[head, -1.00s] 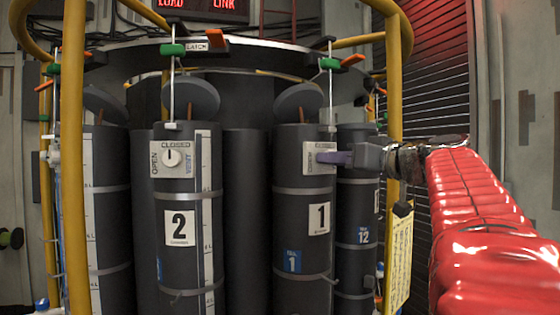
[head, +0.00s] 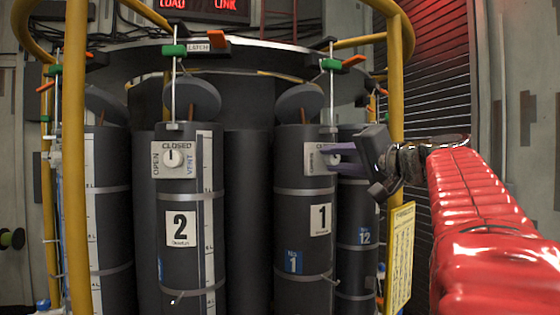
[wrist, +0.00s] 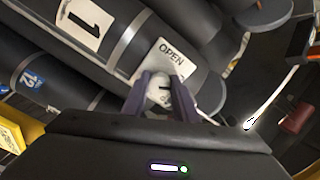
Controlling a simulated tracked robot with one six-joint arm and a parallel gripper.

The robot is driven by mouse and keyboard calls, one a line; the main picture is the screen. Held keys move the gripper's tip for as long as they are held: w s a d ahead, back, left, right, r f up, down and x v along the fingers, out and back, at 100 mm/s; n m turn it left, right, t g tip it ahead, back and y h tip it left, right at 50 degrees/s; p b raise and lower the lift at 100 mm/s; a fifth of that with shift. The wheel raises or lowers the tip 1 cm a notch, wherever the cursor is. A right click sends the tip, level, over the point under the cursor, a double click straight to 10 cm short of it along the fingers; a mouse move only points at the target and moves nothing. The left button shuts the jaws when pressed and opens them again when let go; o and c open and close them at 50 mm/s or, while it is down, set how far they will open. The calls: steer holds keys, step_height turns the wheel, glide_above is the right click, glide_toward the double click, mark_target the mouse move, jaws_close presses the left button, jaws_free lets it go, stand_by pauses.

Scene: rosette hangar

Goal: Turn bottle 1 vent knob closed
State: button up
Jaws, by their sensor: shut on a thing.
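Bottle 1 (head: 300,220) is a dark upright cylinder with a "1" label, right of centre in the head view. Its pale vent plate (head: 311,158) is near the top, partly covered by my fingers. In the wrist view the plate (wrist: 165,54) shows the word OPEN; its other words are hidden or unreadable. The white vent knob (wrist: 160,90) has a short dark mark lying roughly crosswise in that view. My gripper (wrist: 160,84) has its two purple fingers on either side of the knob, shut on it. In the head view my gripper (head: 334,158) reaches in from the right.
Bottle 2 (head: 180,265) stands to the left, its own vent knob (head: 173,158) pointing up at CLOSED. Bottle 12 (head: 362,270) stands close behind on the right. A yellow upright rail (head: 395,120) stands close to my gripper. A green-handled rod (head: 330,64) hangs above bottle 1.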

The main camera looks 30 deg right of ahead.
steer(key=m, duration=0.6)
steer(key=shift+d+r, duration=0.15)
stand_by(0.4)
steer(key=o, duration=1.1)
steer(key=shift+c, duration=0.2)
steer(key=s, duration=1.3)
steer(key=shift+s+a, duration=0.2)
steer(key=shift+s, duration=0.2)
